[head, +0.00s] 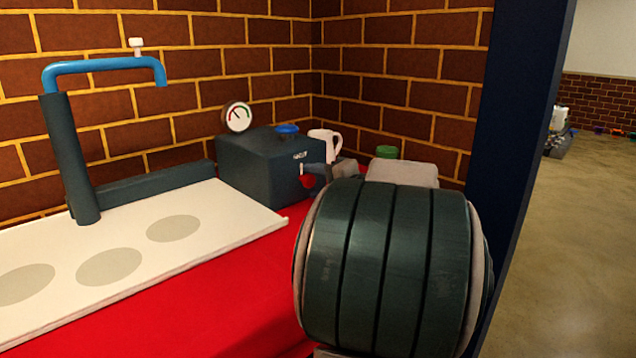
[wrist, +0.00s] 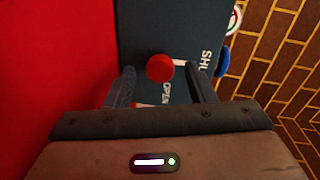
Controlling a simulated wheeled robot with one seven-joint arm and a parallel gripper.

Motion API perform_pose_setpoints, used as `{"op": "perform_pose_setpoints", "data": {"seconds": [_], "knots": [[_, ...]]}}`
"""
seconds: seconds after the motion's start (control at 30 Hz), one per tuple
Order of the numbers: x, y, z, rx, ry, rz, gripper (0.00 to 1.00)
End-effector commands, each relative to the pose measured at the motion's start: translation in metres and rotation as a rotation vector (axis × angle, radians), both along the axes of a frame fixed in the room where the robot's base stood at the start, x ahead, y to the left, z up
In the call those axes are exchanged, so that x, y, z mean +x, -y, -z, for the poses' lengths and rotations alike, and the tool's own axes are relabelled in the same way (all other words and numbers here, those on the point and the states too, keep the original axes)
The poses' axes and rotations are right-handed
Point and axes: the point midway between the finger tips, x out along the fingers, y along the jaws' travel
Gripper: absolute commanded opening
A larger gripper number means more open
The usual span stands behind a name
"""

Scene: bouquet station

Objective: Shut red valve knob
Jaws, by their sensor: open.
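The red valve knob (head: 308,181) is on the front of a dark box (head: 245,165) at the back of the red table. In the wrist view the round knob (wrist: 160,67) lies between my two fingers, close to the "OPEN" lettering. A short pale strip runs from it toward the "SHUT" lettering (wrist: 206,72). My gripper (wrist: 160,76) is open, with one finger on each side of the knob; I cannot tell whether either touches it. In the head view my arm hides much of the gripper.
A dial gauge (head: 238,117) and a blue cap (head: 287,130) are at the box top. A white board (head: 130,255) and blue pipe (head: 100,66) are at left. Red table (head: 230,305) is clear in front.

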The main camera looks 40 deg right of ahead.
Motion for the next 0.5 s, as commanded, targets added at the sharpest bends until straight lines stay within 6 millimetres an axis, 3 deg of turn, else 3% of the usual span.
{"op": "perform_pose_setpoints", "data": {"seconds": [0.17,0.5], "knots": [[-0.024,0.003,-0.007,-0.001,0.000,0.005,0.50],[-0.099,0.008,-0.018,-0.001,0.000,0.004,0.50]]}}
